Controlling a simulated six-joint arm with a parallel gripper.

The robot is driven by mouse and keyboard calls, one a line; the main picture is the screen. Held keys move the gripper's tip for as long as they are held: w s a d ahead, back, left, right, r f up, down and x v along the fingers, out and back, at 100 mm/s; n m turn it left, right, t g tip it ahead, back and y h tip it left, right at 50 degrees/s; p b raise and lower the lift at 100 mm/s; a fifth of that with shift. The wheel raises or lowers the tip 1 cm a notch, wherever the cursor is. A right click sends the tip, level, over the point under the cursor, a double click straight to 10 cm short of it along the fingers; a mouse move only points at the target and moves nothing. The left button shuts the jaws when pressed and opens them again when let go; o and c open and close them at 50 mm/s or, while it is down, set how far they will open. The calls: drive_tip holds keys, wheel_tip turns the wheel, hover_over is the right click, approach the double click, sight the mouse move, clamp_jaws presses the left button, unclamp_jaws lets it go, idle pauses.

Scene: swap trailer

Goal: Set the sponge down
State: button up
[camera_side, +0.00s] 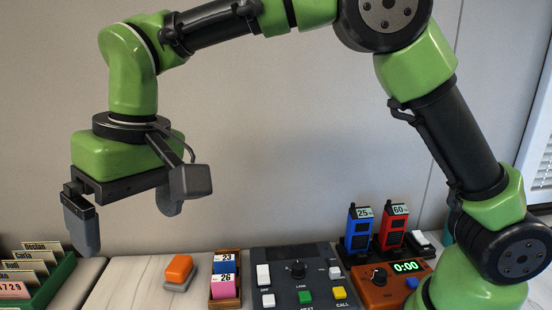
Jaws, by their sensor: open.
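An orange and grey block that looks like the sponge (179,271) rests on the pale worktop, left of centre. Its upper part is orange and its lower part light grey. My gripper (126,222) is above and to the left of it, with its two grey fingers wide apart. Nothing is between the fingers. The gripper and the sponge are apart.
A green card box (55,281) stands at the left. Right of the sponge are a small wooden tray (224,301) of cards, a dark button panel (283,265), blue (358,231) and red (392,229) radios, and an orange timer (378,293) reading 0:00. Bare worktop lies left of the sponge.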

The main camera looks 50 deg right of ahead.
drive_tip(key=s+d+r+m+t+y, duration=0.1)
drive_tip(key=s+d+r+m, duration=0.1)
drive_tip(key=s+d+r, duration=0.35)
drive_tip(key=s+d+r+m+t, duration=0.1)
drive_tip(key=s+d+r+t, duration=0.15)
drive_tip(key=d, duration=0.55)
drive_tip(key=s+d+f+m+t, duration=0.2)
drive_tip(key=s+d, duration=0.3)
drive_tip(key=s, duration=0.5)
drive_tip(key=shift+d+f+m+h, duration=0.4)
drive_tip(key=shift+f+m, duration=0.1)
drive_tip(key=shift+f, duration=0.15)
